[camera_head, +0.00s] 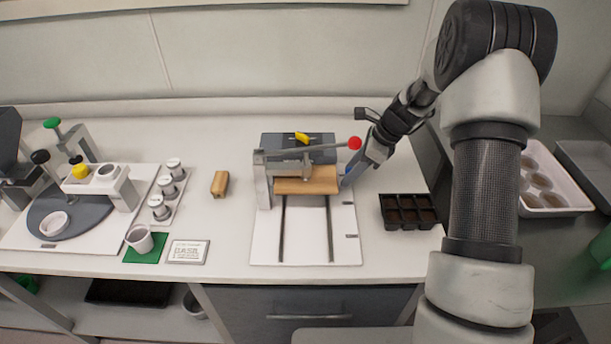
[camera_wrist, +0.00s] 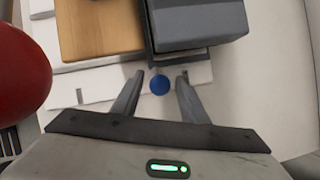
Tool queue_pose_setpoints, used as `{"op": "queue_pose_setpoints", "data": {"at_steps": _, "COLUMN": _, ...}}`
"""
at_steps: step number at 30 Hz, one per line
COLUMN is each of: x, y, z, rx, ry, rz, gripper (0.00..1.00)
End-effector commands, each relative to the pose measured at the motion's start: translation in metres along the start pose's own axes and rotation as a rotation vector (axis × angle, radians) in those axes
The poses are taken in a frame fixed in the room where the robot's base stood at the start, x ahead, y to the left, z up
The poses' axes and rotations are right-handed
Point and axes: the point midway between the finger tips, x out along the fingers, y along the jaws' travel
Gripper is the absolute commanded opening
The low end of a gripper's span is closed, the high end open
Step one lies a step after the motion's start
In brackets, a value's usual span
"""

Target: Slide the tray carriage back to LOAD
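The tray carriage (camera_head: 306,181) is a wooden block on the two dark rails of a white base plate (camera_head: 305,250). It sits at the far part of the rails, by a grey gantry (camera_head: 263,185). My gripper (camera_head: 348,179) is at the right side of the carriage, pointing down. In the wrist view my gripper (camera_wrist: 157,82) is open, with a round blue knob (camera_wrist: 160,85) between its fingertips and visible gaps on both sides. The wooden carriage (camera_wrist: 98,28) also shows there at upper left. No LOAD marking is readable.
A red ball (camera_head: 354,143) on a lever is close to my gripper and looms at the left of the wrist view. A dark grey box (camera_head: 325,148) with a yellow handle stands behind. A black cell tray (camera_head: 407,212) lies to the right. The rails' near part is clear.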

Motion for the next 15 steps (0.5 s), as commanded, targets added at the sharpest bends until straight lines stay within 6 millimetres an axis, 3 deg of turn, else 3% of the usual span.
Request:
{"op": "queue_pose_setpoints", "data": {"at_steps": 1, "x": 0.000, "y": 0.000, "z": 0.000, "rx": 0.000, "ry": 0.000, "rz": 0.000, "gripper": 0.32}}
{"op": "queue_pose_setpoints", "data": {"at_steps": 5, "x": 0.000, "y": 0.000, "z": 0.000, "rx": 0.000, "ry": 0.000, "rz": 0.000, "gripper": 0.12}}
{"op": "queue_pose_setpoints", "data": {"at_steps": 15, "x": -0.002, "y": 0.012, "z": -0.004, "rx": 0.001, "ry": 0.001, "rz": 0.001, "gripper": 0.12}}
